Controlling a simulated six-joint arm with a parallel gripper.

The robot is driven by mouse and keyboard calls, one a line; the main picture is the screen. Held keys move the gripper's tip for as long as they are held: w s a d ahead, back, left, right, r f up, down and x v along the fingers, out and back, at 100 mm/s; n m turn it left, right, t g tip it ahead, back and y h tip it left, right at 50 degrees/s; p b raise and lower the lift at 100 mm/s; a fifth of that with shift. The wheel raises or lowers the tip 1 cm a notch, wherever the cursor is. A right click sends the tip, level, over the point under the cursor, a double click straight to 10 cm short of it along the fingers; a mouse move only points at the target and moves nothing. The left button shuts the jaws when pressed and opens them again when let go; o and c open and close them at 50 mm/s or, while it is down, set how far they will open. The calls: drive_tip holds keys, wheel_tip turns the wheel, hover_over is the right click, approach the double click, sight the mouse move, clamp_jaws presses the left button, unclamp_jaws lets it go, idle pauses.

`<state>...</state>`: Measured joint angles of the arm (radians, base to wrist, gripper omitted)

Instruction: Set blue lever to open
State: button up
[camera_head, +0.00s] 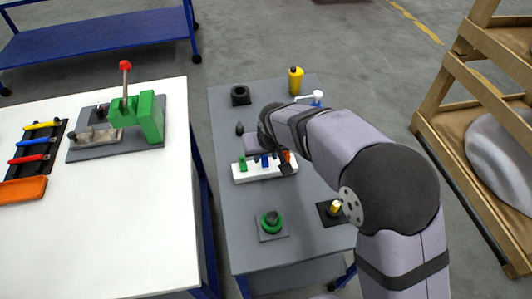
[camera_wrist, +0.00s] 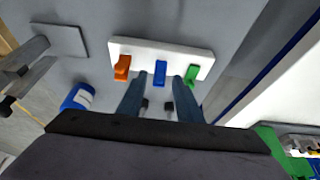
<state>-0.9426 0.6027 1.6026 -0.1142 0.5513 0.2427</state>
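A white block (camera_head: 250,175) on the grey table carries a green lever (camera_head: 243,163), a blue lever (camera_head: 265,161) and an orange lever (camera_head: 289,156). The wrist view shows the white block (camera_wrist: 142,47) with the orange lever (camera_wrist: 122,67) at left, the blue lever (camera_wrist: 160,72) in the middle and the green lever (camera_wrist: 193,74) at right. My gripper (camera_wrist: 158,90) is open and empty, its two fingers spread on either side of the blue lever's line. The fingertips seem short of the lever. In the head view my gripper (camera_head: 282,165) partly hides the block's right side.
The grey table (camera_head: 228,135) also holds a black ring (camera_head: 240,95), a yellow bottle (camera_head: 295,80), a green ring (camera_head: 272,222) on a plate and a yellow peg (camera_head: 335,207) on a black base. A white table with a green press (camera_head: 151,118) stands at left.

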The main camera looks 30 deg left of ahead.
clamp_jaws()
drive_tip(key=shift+f+b, duration=0.15)
drive_tip(key=shift+b, duration=0.5)
drive_tip(key=b, duration=0.2)
drive_tip(key=shift+s+d+f+t+y+b, duration=0.2)
drive_tip(key=shift+t+y+b, duration=0.1)
drive_tip(key=shift+t+y, duration=0.1)
drive_tip(key=d+t+y+b, duration=0.1)
drive_tip(key=b, duration=0.6)
drive_tip(key=shift+s+r, duration=0.1)
drive_tip(key=shift+s, duration=0.3)
drive_tip(key=shift+r+t+y, duration=0.15)
drive_tip(key=shift+t+y, duration=0.15)
unclamp_jaws()
